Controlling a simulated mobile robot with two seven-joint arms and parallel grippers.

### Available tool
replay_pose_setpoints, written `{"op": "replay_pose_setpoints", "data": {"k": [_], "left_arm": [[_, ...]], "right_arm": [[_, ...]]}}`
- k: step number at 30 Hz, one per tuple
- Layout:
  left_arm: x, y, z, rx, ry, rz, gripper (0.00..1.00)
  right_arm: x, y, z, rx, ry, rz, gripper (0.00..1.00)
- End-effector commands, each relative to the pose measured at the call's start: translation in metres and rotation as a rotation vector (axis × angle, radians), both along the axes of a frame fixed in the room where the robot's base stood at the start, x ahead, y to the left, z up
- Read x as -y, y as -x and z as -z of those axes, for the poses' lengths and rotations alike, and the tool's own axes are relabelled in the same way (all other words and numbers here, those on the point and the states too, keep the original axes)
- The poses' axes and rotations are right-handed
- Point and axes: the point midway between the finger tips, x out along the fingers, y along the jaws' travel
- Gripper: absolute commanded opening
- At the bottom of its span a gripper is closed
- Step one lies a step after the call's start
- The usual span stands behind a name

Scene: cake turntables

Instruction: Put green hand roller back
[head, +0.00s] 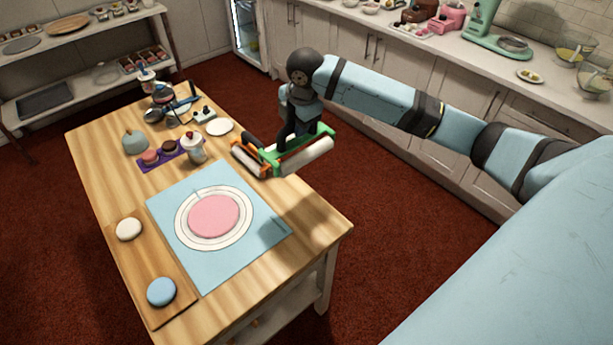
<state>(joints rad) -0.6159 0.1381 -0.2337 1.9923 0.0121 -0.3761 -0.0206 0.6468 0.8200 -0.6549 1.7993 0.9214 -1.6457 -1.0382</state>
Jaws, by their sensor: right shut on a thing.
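My right gripper (294,139) reaches in from the right and is shut on the green hand roller (270,157). The green roller has a green frame and a pale cylinder, and it is at the right edge of the wooden table (322,221). An orange-framed hand roller (240,151) is right beside it, partly overlapped by it in the picture. I cannot tell whether the green roller touches the table or is held just above it. The gripper hides part of its handle. My left gripper is not in view.
A blue mat (265,240) with a pink disc (213,215) lies mid-table. A board (137,261) with white and blue rounds is at the left. A white pot (195,148), a purple tray (152,164) and a white plate (220,127) stand near the rollers.

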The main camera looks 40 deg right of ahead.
Motion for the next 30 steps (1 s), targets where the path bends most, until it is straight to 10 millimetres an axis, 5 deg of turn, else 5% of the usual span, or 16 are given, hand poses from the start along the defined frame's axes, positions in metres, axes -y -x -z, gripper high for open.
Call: {"op": "replay_pose_setpoints", "data": {"k": [5,19,30], "left_arm": [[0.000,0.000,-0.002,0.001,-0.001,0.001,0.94],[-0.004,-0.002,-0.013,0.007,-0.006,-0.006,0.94],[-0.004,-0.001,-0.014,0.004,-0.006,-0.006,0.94]], "right_arm": [[0.000,0.001,0.016,-0.001,0.000,0.000,0.00],[0.000,0.001,0.132,-0.001,0.000,0.000,0.00],[-0.001,0.001,0.167,0.001,0.000,0.000,0.00]]}}
